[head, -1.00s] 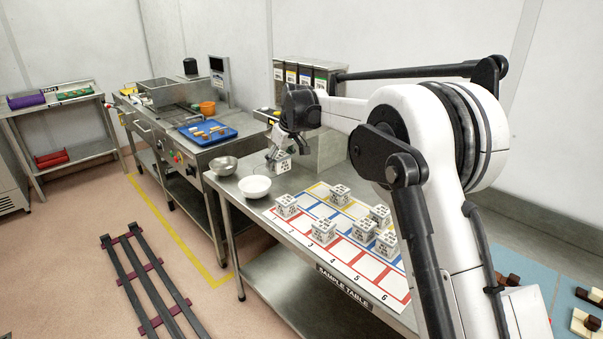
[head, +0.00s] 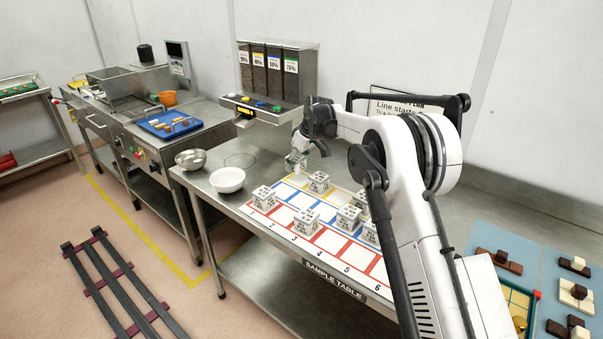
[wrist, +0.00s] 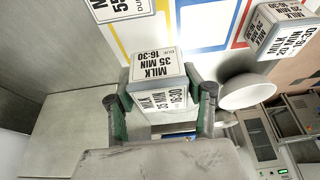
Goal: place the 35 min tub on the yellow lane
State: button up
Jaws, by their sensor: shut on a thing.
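My gripper (wrist: 159,88) is shut on the 35 min tub (wrist: 158,68), a white block with a "MILK 35 MIN 16:30" label; one finger is on each side. In the head view, my gripper (head: 299,153) holds the tub (head: 295,162) at the far left end of the lane board. The yellow lane (head: 296,180) is the board's back row, behind the blue and red rows. Its first cell looks bare, just below the held tub in the picture. The gap between tub and board is hard to judge. Another tub (head: 318,182) stands farther right on the yellow lane.
Several other tubs stand on the board, including two on the red lane (head: 263,198). A white bowl (head: 228,179) and a metal bowl (head: 191,159) stand left of the board. A dispenser with several hoppers (head: 268,78) stands behind. Loose blocks (head: 499,261) lie at right.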

aim_at(300, 180)
jog(key=shift+w+d+f, duration=0.6)
jog(key=shift+w+f, duration=0.05)
jog(key=shift+w, duration=0.1)
jog(key=shift+f, duration=1.95)
jog(key=shift+f, duration=0.1)
jog(key=shift+f, duration=0.15)
jog(key=o, duration=1.2)
jog(key=shift+o, duration=0.2)
